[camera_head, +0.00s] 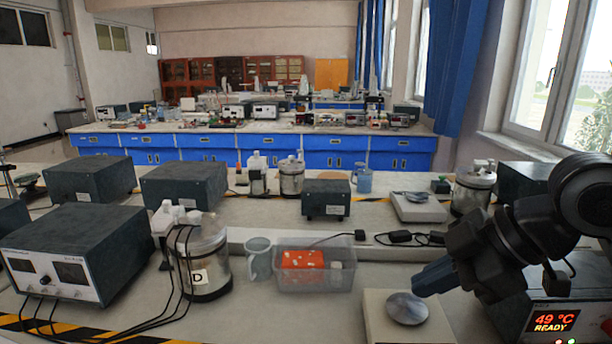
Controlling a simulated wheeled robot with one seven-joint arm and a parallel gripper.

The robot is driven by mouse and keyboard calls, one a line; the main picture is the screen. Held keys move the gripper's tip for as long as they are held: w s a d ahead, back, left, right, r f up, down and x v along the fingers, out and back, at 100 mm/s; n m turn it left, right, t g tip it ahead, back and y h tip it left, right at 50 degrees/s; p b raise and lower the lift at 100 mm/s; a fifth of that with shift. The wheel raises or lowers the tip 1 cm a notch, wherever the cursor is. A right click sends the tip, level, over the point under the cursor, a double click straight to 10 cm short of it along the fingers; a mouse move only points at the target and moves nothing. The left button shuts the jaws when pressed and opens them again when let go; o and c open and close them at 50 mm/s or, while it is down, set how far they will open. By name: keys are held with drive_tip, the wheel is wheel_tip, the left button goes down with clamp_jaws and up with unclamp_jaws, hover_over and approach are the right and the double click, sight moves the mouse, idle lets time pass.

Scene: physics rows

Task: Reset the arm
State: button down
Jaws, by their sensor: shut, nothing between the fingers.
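My gripper (432,279) is at the right of the head view, on my dark arm, which comes in from the right edge. Its dark blue fingers look shut and empty, and they point down and to the left. The fingertips show just above and right of a round silver dish (406,308). I cannot tell whether they touch the dish. The dish rests on a pale flat-topped block (384,330) near the front edge of the view.
A clear bin (318,279) with orange contents and a glass mug (259,259) stand left of the dish. A device reading 49 °C (553,321) sits under my arm.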

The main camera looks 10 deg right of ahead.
drive_tip(key=w+a+r+m+t+y, duration=0.2)
drive_tip(key=a+r+m+t, duration=0.15)
drive_tip(key=a+t, duration=0.2)
drive_tip(key=w+a+r+m+t+y, duration=0.2)
drive_tip(key=a+m+t, duration=0.25)
drive_tip(key=a, duration=0.25)
drive_tip(key=s+d+f+m+t+h, duration=0.1)
drive_tip(key=s+d+f+m+h, duration=0.2)
drive_tip(key=s+f+m+h, duration=1)
drive_tip(key=s+d+f+n+y, duration=0.1)
drive_tip(key=s+d+n, duration=0.1)
drive_tip(key=s, duration=0.6)
drive_tip(key=s+d+f+n+g+y, duration=0.1)
drive_tip(key=s+d+f+n, duration=0.1)
drive_tip(key=s, duration=0.6)
drive_tip(key=s+d+f+n+y, duration=0.1)
drive_tip(key=s+d+f+n, duration=0.1)
drive_tip(key=s, duration=0.7)
drive_tip(key=shift+d+n+g, duration=0.35)
drive_tip(key=shift+n+g, duration=0.05)
drive_tip(key=c, duration=1.8)
unclamp_jaws()
